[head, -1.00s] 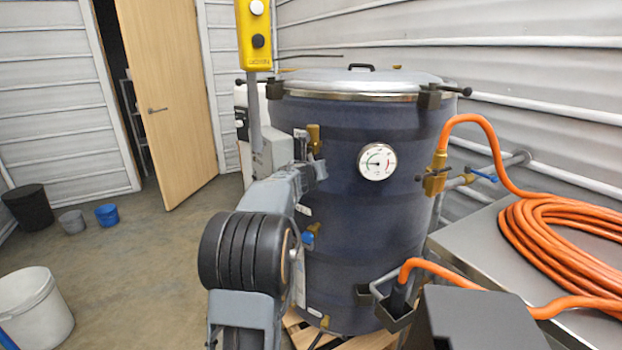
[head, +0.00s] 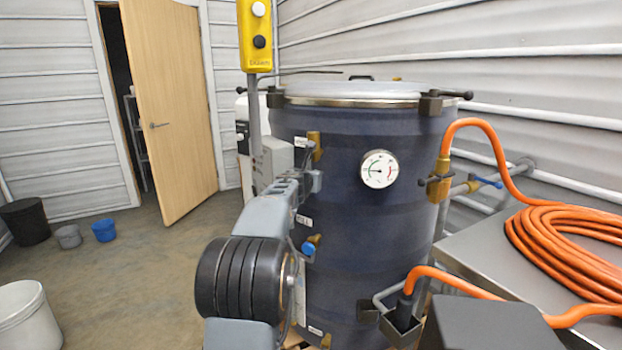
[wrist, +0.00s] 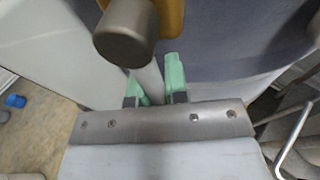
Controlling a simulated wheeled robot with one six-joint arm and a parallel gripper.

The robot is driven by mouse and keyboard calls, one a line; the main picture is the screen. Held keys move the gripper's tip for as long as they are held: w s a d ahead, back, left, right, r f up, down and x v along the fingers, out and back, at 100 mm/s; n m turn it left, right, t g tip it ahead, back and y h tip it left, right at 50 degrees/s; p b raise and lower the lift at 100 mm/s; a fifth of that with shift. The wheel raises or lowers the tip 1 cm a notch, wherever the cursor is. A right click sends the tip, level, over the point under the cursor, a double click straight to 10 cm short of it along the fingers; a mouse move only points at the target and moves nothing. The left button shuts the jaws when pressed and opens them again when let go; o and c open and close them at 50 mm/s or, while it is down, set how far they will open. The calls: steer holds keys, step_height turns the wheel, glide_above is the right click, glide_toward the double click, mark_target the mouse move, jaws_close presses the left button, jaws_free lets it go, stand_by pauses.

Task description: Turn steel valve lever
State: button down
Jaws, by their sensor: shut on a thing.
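The steel valve lever (wrist: 152,80) is a pale grey bar in the wrist view, running down between my gripper's two green fingers. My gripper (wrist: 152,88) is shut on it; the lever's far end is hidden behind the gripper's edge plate. A blunt dark-grey cylinder (wrist: 125,32) and part of a brass valve body (wrist: 172,18) stand above the fingers. In the head view, my gripper (head: 312,182) is at the left side of the dark blue drum (head: 400,215), just below a brass valve (head: 314,145). The lever is hard to make out there.
A round gauge (head: 379,169) sits on the drum, right of my gripper. A blue-handled valve (head: 311,246) is below it. A yellow button box (head: 258,35) stands above my arm. An orange hose (head: 565,250) lies coiled on a steel table at right.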

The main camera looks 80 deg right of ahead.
steer(key=shift+w+r, duration=0.1)
steer(key=shift+r, duration=0.1)
steer(key=c, duration=1.1)
jaws_free()
steer(key=shift+f, duration=0.15)
steer(key=shift+a, duration=0.1)
steer(key=v, duration=1.3)
steer(key=shift+a+b, duration=0.3)
steer(key=shift+b, duration=0.05)
steer(key=shift+w, duration=0.15)
